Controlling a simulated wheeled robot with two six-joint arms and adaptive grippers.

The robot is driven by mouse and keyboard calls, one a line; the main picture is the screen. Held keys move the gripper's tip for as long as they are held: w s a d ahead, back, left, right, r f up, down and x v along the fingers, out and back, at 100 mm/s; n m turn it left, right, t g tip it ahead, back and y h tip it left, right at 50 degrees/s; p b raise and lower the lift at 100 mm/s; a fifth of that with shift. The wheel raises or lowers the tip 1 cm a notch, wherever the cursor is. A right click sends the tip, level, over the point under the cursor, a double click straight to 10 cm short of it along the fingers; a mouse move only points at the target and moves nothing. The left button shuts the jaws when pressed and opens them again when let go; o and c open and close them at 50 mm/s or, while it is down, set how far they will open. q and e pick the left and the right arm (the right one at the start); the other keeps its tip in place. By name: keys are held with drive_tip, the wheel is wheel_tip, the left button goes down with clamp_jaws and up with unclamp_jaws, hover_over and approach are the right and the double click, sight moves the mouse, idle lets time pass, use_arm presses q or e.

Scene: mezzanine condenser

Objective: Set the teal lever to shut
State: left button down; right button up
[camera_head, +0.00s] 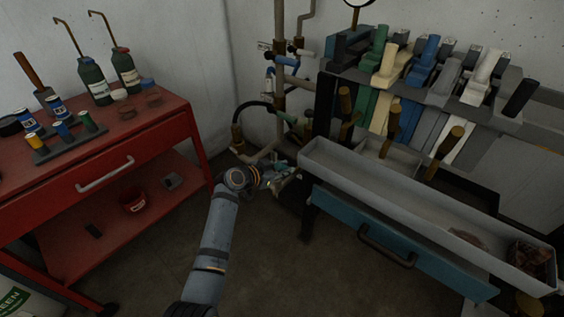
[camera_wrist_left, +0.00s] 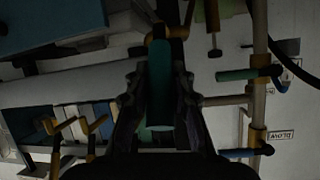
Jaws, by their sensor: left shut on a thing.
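The teal lever (camera_wrist_left: 159,85) runs up the middle of the left wrist view, from a brass-coloured fitting (camera_wrist_left: 166,33) at its top end. My left gripper (camera_wrist_left: 160,105) is shut on it, with a dark finger on each side of the handle. In the head view my left gripper (camera_head: 279,172) is low by the pipes, left of the grey trough. There the lever is small and largely hidden by the gripper. I cannot read an open or shut mark for it. My right gripper is not in view.
Pipes with other valves stand beside the lever, including a green handle (camera_wrist_left: 245,74) and a blue handle (camera_wrist_left: 238,153). A grey trough (camera_head: 400,205) over a blue drawer (camera_head: 390,240) is at right. A red cart (camera_head: 150,135) is at left. The floor between is clear.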

use_arm(q)
drive_tip(key=shift+w+d+r+g+y+p, duration=0.2)
drive_tip(key=shift+r+p, duration=0.1)
drive_tip(key=shift+p, duration=0.2)
drive_tip(key=shift+w+d+r+g+y+p, duration=0.1)
drive_tip(key=shift+r+g+p, duration=0.15)
drive_tip(key=shift+p, duration=0.25)
drive_tip(key=shift+w+d+g+y+p, duration=0.1)
drive_tip(key=shift+w+g+y+p, duration=0.2)
drive_tip(key=shift+p, duration=0.5)
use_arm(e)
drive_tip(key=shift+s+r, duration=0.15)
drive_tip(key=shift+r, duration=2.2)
use_arm(q)
drive_tip(key=shift+f, duration=0.1)
drive_tip(key=c, duration=1.1)
unclamp_jaws()
drive_tip(key=v, duration=1.2)
